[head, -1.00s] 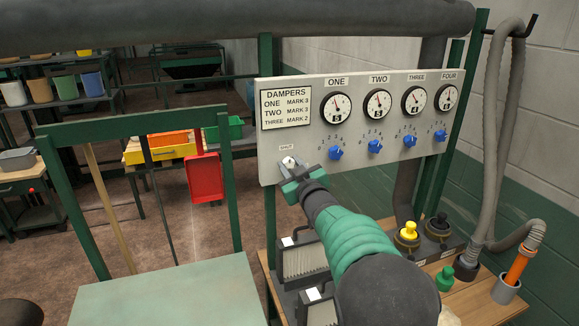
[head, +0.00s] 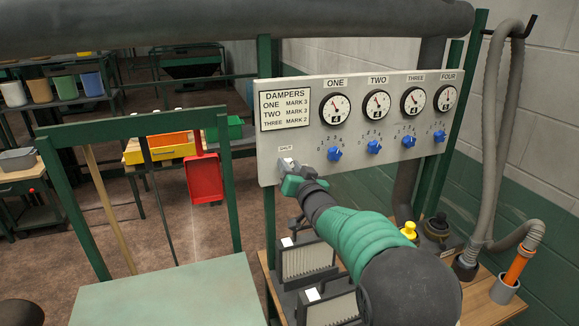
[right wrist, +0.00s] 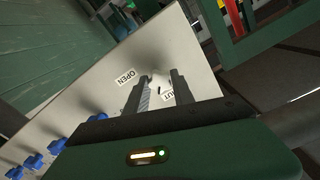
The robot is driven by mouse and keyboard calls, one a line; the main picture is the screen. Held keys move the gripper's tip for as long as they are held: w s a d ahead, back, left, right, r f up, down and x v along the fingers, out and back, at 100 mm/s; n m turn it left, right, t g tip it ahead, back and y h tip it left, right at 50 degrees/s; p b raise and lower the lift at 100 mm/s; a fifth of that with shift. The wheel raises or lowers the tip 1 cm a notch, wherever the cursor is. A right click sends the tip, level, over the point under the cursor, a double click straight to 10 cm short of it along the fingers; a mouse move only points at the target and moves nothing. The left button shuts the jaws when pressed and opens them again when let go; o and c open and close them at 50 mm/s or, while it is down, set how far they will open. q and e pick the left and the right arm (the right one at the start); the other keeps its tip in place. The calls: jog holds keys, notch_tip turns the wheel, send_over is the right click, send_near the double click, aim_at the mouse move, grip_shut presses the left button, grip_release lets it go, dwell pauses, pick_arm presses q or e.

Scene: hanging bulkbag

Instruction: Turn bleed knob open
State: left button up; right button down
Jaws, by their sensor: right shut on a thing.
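The bleed knob (head: 287,163) is a small light knob at the lower left of the grey panel (head: 390,165), by the label "SHUT" (head: 285,149). My right gripper (head: 294,173) is at the knob and shut on it, hiding most of it. In the right wrist view, my two dark fingers (right wrist: 161,90) reach to the panel face on either side of the knob. The "OPEN" label (right wrist: 126,77) shows beside one finger there, and the "SHUT" label is partly covered. The knob's exact angle is hard to tell. My left gripper is out of view.
Several gauges sit above blue selector knobs (head: 334,154) to the right of the gripper. A "DAMPERS" card (head: 285,103) is above it. Below are filter blocks (head: 306,261) and a yellow plug (head: 409,231) on a wooden bench (head: 490,308). A grey hose (head: 490,140) hangs at right.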

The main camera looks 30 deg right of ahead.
jog(key=m, duration=0.3)
jog(key=shift+m+p, duration=0.35)
jog(key=shift+m, duration=0.05)
jog(key=m+p, duration=0.1)
jog(key=m, duration=0.3)
jog(key=shift+d+m, duration=0.1)
jog(key=shift+m, duration=0.2)
jog(key=shift+f+m+p, duration=0.15)
jog(key=shift+m+p, duration=0.45)
jog(key=shift+m, duration=1.35)
jog(key=shift+f+m+p, duration=0.15)
jog(key=shift+m+p, duration=0.4)
jog(key=shift+m, duration=1.4)
jog(key=shift+f, duration=0.1)
jog(key=c, duration=1.4)
grip_release()
jog(key=shift+o, duration=1.6)
jog(key=shift+d, duration=0.1)
